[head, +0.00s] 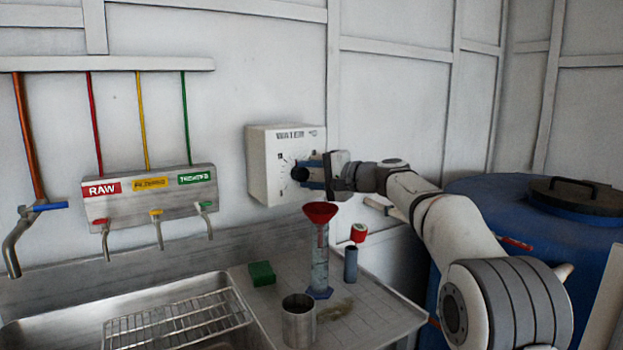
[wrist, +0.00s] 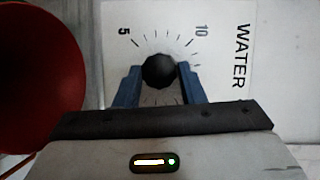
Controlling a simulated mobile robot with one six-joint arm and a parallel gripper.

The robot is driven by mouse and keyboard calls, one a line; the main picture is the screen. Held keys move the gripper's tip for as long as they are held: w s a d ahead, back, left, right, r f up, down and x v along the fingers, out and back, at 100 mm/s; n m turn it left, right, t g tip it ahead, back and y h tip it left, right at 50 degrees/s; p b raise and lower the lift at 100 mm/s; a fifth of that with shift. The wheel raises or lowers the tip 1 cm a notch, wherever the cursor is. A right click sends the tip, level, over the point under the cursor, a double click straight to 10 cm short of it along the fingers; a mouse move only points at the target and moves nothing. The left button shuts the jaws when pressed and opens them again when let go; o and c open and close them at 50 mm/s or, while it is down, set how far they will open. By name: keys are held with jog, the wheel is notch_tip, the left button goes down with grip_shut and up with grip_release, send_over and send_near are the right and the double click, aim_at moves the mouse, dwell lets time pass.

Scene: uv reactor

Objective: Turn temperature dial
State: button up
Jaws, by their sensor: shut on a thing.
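The temperature dial is a round black knob (wrist: 158,71) on the front of a white wall box (head: 265,145) marked "WATER". In the wrist view, tick marks and the numbers 5 and 10 ring the knob. My gripper (wrist: 158,78) has its two blue fingers on either side of the knob, shut on it. In the head view the knob (head: 299,173) shows at the tips of my gripper (head: 303,171), which reaches in from the right. The knob's pointer is not clear in either view.
A red funnel (head: 320,212) in a clear cylinder stands below the box; the funnel (wrist: 38,75) fills the wrist view's left side. A metal cup (head: 298,322), green sponge (head: 262,273) and sink (head: 60,325) are nearby. A blue barrel (head: 540,230) stands right.

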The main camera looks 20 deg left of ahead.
dwell(0.4)
jog(key=o, duration=1)
jog(key=shift+a, duration=0.1)
jog(key=v, duration=0.7)
jog(key=shift+d+b, duration=0.4)
jog(key=shift+d, duration=0.05)
jog(key=shift+s+f+m, duration=0.15)
jog(key=shift+m, duration=0.15)
